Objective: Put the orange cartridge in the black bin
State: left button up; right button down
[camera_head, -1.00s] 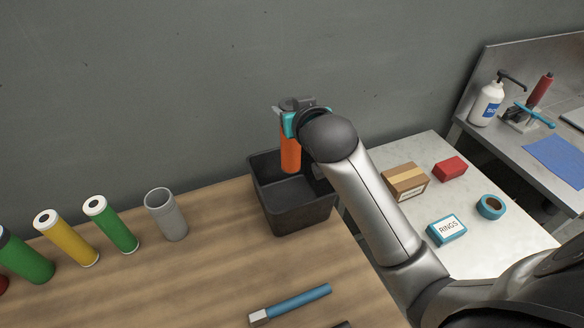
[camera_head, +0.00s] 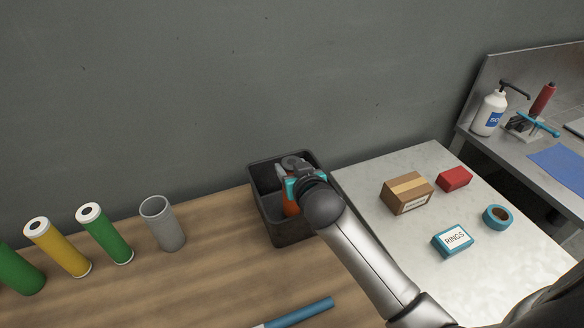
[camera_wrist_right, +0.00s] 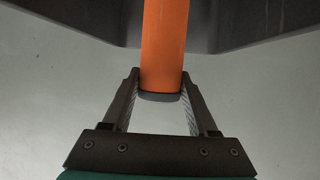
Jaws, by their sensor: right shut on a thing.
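The orange cartridge (camera_head: 290,207) is inside the black bin (camera_head: 276,229), mostly hidden behind my right gripper in the head view. My right gripper (camera_head: 292,185) is down at the bin's opening and is shut on the cartridge. In the right wrist view the orange cartridge (camera_wrist_right: 164,45) stands between the two fingers of my right gripper (camera_wrist_right: 162,95), with its dark end towards the palm. The dark wall of the bin (camera_wrist_right: 235,22) shows beyond it. Whether the cartridge touches the bin floor cannot be seen. My left gripper is not in view.
Left of the bin on the wooden table stand a grey cup (camera_head: 163,224), a green cartridge (camera_head: 105,235) and a yellow cartridge (camera_head: 58,248). A blue-handled tool (camera_head: 303,312) lies in front. Right, a pale table holds a cardboard box (camera_head: 407,194) and a rings box (camera_head: 453,240).

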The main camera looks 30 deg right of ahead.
jog(key=c, duration=0.6)
grip_release()
jog(key=shift+f, duration=0.15)
jog(key=shift+c, duration=0.2)
jog(key=o, duration=0.5)
jog(key=shift+c, duration=0.2)
jog(key=p+v, duration=0.1)
jog(key=v, duration=1.1)
jog(key=shift+r, duration=0.2)
jog(key=shift+d, duration=0.1)
